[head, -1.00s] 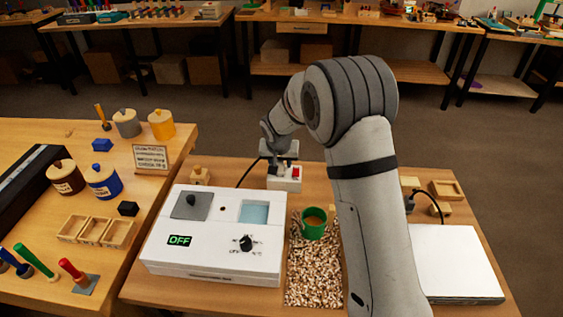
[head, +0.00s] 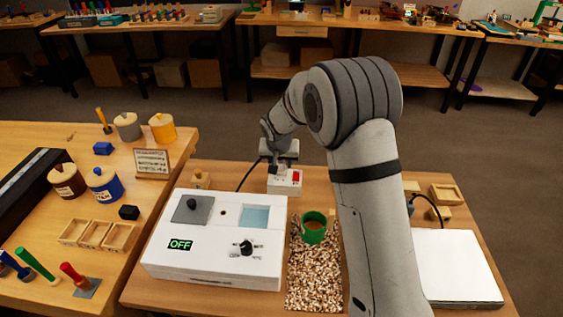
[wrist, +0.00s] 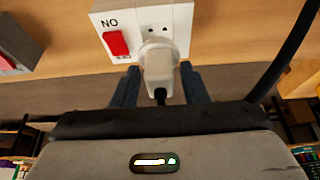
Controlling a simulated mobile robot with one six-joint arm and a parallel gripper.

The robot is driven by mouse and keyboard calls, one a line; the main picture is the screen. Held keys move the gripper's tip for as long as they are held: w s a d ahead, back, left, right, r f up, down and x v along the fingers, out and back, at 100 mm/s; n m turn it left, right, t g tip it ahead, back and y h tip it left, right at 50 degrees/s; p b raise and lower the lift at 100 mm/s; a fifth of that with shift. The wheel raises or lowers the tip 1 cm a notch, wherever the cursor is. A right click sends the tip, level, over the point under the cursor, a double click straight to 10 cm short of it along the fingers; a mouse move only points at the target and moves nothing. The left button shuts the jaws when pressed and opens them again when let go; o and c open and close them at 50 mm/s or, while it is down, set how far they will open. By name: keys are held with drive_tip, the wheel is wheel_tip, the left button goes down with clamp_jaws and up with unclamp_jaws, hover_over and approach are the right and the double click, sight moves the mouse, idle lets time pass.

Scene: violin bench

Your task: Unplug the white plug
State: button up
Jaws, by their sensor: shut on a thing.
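The white plug (wrist: 158,70) is between the fingers of my gripper (wrist: 160,88), which is shut on it. The plug is in front of the white socket block (wrist: 181,15), overlapping its lower edge in the wrist view. I cannot tell whether its pins are still inside. Two dark holes show above the plug. The block has a red switch (wrist: 116,43) beside the letters "NO". In the head view the socket block (head: 287,187) stands at the back of the bench, with my gripper (head: 279,163) just above it. The plug is mostly hidden there.
A white box (head: 210,262) with an "OFF" display (head: 180,244) stands in front left. A green cup (head: 313,233) stands on a speckled mat (head: 314,278). A black cord (head: 248,174) runs left of the socket block.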

drive_tip(key=shift+r+p, duration=1.55)
drive_tip(key=shift+r, duration=1.95)
